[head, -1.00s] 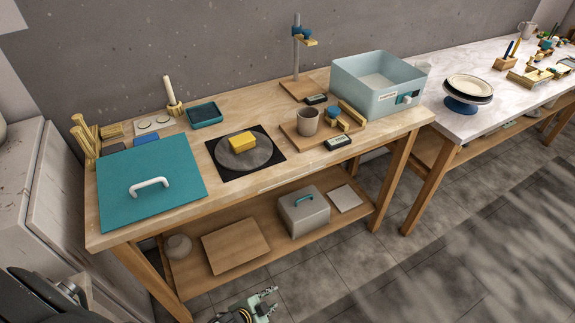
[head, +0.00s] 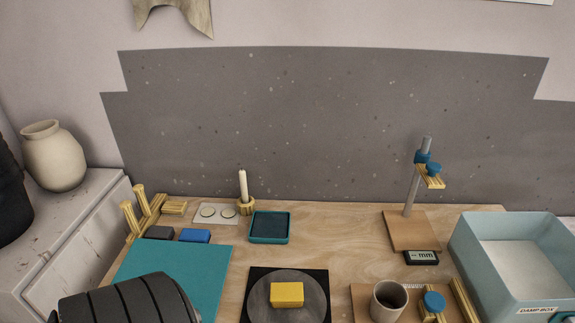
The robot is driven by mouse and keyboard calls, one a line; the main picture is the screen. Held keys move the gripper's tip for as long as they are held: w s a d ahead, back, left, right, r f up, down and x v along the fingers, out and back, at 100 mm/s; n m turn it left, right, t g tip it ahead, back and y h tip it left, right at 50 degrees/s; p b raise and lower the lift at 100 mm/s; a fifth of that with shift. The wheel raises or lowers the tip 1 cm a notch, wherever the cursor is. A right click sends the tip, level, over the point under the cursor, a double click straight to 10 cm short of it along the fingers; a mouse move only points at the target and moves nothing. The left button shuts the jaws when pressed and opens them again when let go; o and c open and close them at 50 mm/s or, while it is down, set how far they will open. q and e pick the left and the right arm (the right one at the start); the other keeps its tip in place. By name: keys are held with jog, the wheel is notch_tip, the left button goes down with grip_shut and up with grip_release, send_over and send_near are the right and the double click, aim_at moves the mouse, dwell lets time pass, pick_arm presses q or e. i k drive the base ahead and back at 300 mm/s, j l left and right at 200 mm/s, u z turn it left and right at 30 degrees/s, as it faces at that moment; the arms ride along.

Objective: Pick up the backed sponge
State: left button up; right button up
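A yellow block (head: 287,294) that looks like a sponge lies on a round grey disc (head: 262,308) on a black square mat. A blue block (head: 195,236) and a dark grey block (head: 159,232) lie side by side behind the teal board (head: 210,265). I cannot tell from this view which of these blocks has a backing. Neither of my grippers shows in the head view. A dark ribbed part, which seems to be my arm, covers the teal board's front left.
A teal tray (head: 270,241), a candle in a wooden holder (head: 243,188) and wooden racks (head: 150,210) stand at the back. A grey cup (head: 387,302), a post stand (head: 412,232) and a pale blue damp box (head: 470,270) stand right. Bare wood lies between tray and stand.

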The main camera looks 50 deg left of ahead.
aim_at(283, 296)
jog(key=u, duration=1.55)
jog(key=i+l, duration=0.05)
